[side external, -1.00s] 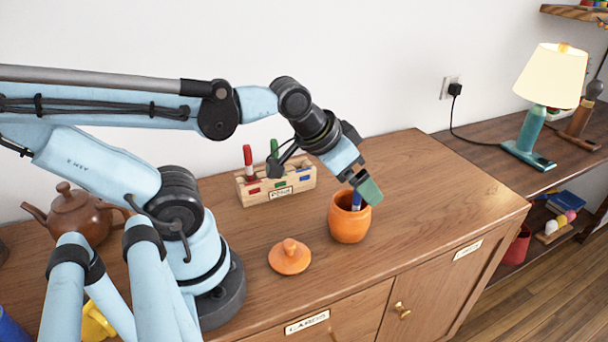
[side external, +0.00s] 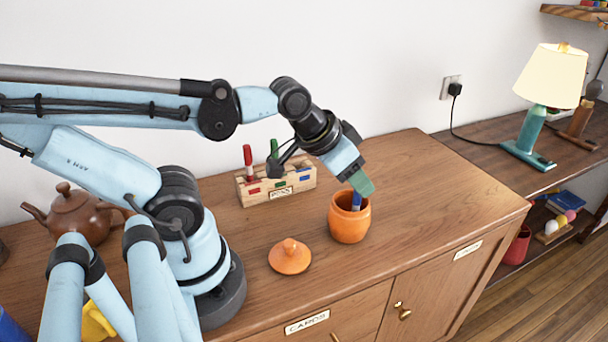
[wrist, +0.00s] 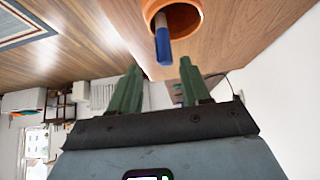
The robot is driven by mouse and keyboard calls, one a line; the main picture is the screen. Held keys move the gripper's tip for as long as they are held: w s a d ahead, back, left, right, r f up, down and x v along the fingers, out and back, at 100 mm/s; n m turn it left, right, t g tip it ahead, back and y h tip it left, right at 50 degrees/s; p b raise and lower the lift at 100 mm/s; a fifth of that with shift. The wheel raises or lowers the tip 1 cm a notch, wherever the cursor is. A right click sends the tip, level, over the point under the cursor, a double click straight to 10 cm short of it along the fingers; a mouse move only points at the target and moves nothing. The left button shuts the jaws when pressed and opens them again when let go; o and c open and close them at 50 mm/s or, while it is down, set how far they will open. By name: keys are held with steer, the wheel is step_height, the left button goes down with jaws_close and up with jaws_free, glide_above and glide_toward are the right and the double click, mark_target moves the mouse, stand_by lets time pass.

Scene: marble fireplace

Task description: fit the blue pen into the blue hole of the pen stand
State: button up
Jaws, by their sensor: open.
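The blue pen (side external: 356,200) stands in an orange pot (side external: 349,222) on the cabinet top, its blue end up. In the wrist view the pen (wrist: 163,47) sticks out of the pot (wrist: 186,17) towards the gap between my fingers. My gripper (side external: 360,180) is open at the pen's top; in the wrist view its green fingers (wrist: 160,88) stand apart with nothing between the tips. The wooden pen stand (side external: 300,182) is behind and left of the pot. It holds a red pen (side external: 248,155) and a green pen (side external: 274,149); a blue mark (side external: 304,170) shows at its right.
The pot's orange lid (side external: 290,257) lies on the cabinet top in front of the stand. A brown teapot (side external: 78,215) is at the left, behind my arm. The cabinet top (side external: 440,190) is clear right of the pot. A lamp (side external: 545,95) stands farther right.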

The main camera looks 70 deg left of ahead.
steer(key=r+m+g, duration=0.1)
steer(key=r+g, duration=0.1)
steer(key=w+r+m+g, duration=0.1)
steer(key=r+g, duration=0.1)
steer(key=w+r+m+g, duration=0.1)
steer(key=r, duration=0.2)
steer(key=shift+w+m+g, duration=0.1)
steer(key=shift+m+g, duration=0.2)
steer(key=shift+g, duration=0.1)
steer(key=r+m+g, duration=0.1)
glide_toward(356, 211)
steer(key=shift+w+a+f, duration=0.15)
steer(key=shift+w+f, duration=0.05)
steer(key=shift+f, duration=0.55)
steer(key=shift+w+a+f, duration=0.15)
steer(key=shift+f, duration=1.4)
steer(key=shift+c, duration=0.3)
jaws_close()
